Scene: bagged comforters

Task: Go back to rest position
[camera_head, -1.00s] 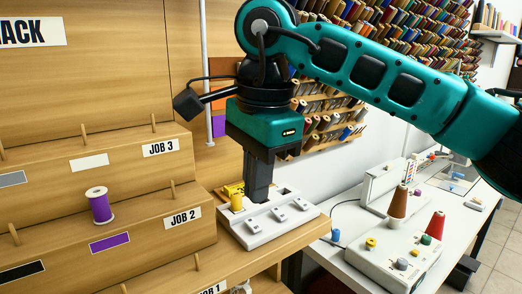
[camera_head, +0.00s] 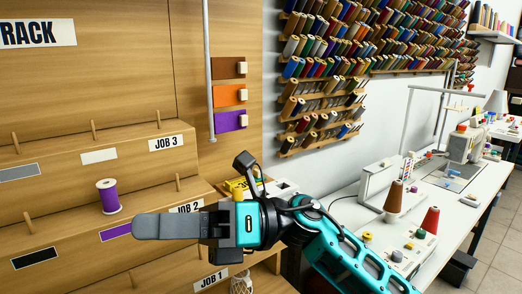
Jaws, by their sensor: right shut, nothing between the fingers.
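My right gripper (camera_head: 142,226) is in the middle of the head view, its arm coming in from the lower right. Its grey fingers point left, shut together, with nothing between them. It is in front of the lower rack steps and covers part of the JOB 2 label (camera_head: 187,207). My left gripper is not in view. A purple thread spool (camera_head: 108,196) stands upright on a rack step, above and left of the fingertips in the picture, apart from them. A yellow item (camera_head: 240,184) and a white device (camera_head: 282,187) behind my wrist are mostly hidden.
The stepped wooden rack (camera_head: 60,154) with short pegs fills the left. A white table (camera_head: 445,216) at right holds a brown cone (camera_head: 394,200), a red cone (camera_head: 429,222) and machines. Thread spools line the back wall.

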